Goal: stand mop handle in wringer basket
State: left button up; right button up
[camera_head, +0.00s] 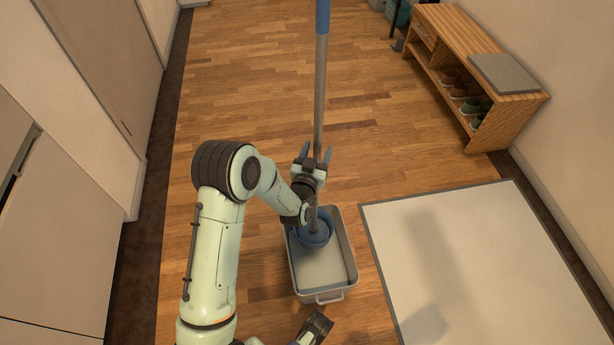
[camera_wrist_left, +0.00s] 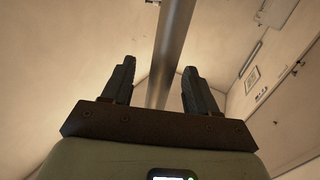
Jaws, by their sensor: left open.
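The mop handle (camera_head: 319,95) is a long grey pole with a blue upper part, standing near upright in the head view. Its lower end reaches into the round blue wringer basket (camera_head: 301,239) at the far end of a grey bucket (camera_head: 293,271). Whether it touches the bottom is hidden. My left gripper (camera_head: 316,157) is open, its fingers on either side of the pole above the basket. In the left wrist view the pole (camera_wrist_left: 172,45) runs between the two spread fingers (camera_wrist_left: 160,88), with gaps on both sides. My right gripper (camera_head: 318,322) is partly in view at the bottom edge.
A pale mat with a dark border (camera_head: 470,255) lies right of the bucket. A wooden shoe bench (camera_head: 462,50) stands at the upper right wall. Pale cabinets (camera_head: 50,235) line the left. The wooden floor (camera_head: 240,90) beyond the bucket is clear.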

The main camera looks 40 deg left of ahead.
pick_arm(q)
jog(key=shift+s+d+f, duration=0.25)
jog(key=shift+s, duration=0.3)
jog(key=v, duration=1.2)
jog(key=shift+r+p, duration=0.25)
jog(key=shift+p, duration=0.1)
pick_arm(e)
jog(key=w, duration=0.1)
jog(key=w+d+f, duration=0.1)
jog(key=shift+w+f+t, duration=0.1)
jog(key=shift+w+t, duration=0.2)
jog(key=shift+t, duration=0.1)
